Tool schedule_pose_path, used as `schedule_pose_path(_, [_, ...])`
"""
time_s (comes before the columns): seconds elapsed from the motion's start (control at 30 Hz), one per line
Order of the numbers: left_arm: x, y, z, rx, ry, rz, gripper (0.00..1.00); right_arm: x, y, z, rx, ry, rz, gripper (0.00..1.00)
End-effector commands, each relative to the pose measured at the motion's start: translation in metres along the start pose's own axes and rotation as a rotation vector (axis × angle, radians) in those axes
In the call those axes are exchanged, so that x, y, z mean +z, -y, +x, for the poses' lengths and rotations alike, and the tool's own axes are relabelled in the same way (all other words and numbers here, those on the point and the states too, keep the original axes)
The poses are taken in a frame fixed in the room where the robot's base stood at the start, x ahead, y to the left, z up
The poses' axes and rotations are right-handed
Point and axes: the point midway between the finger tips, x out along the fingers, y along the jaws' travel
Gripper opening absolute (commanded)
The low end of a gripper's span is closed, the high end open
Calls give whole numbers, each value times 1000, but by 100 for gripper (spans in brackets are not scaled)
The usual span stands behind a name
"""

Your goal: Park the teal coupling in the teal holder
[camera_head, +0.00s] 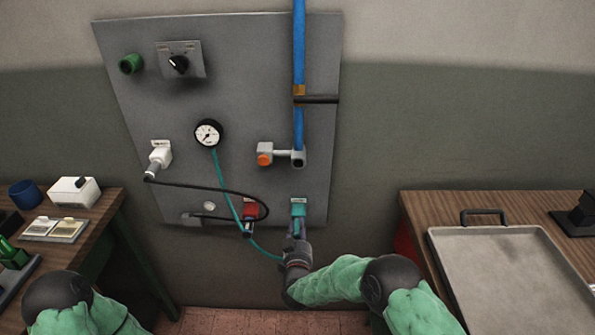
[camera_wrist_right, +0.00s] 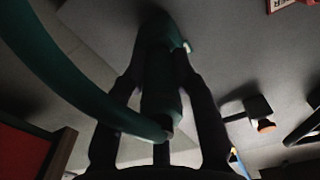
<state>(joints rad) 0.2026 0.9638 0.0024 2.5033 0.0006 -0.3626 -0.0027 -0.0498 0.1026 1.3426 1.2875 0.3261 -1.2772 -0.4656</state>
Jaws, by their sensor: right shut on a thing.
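The teal holder (camera_head: 299,208) is on the lower right of the grey wall panel, under a small white label. My right gripper (camera_head: 297,238) is directly below it, reaching up from the right. In the right wrist view its two dark fingers (camera_wrist_right: 160,88) are shut on the teal coupling (camera_wrist_right: 159,98), one on each side. The coupling's upper end meets a dark teal shape close to the panel. Whether it is seated in the holder or only touching it, I cannot tell. A teal hose (camera_head: 225,181) runs from the gauge to the coupling. My left gripper is out of view.
A red holder (camera_head: 251,210) is left of the teal one, with a black hose curving to it. A valve with an orange knob (camera_head: 264,160) and a blue pipe (camera_head: 298,60) are above. Side tables hold a grey tray (camera_head: 490,290) at right and a blue cup (camera_head: 25,194) at left.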

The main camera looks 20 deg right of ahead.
Motion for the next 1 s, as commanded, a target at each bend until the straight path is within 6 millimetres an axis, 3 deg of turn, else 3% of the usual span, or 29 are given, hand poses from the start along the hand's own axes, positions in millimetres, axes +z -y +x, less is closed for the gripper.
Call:
schedule_pose_path(0.07, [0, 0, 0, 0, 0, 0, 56, -1, 0, 2, 0, -1, 0, 0])
schedule_pose_path(0.1, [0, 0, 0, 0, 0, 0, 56, -1, 0, 2, 0, -2, 0, 31])
schedule_pose_path(0.2, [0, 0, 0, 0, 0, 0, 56, -1, 0, 2, 0, -2, 0, 56])
schedule_pose_path(0.63, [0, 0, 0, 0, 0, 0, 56, 0, 0, -5, 0, 1, 0, 56])
schedule_pose_path(0.77, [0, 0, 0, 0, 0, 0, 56, 0, 1, -22, -2, 1, -1, 56])
schedule_pose_path(1.0, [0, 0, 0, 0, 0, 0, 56, 0, 1, -71, -4, 1, -1, 56])
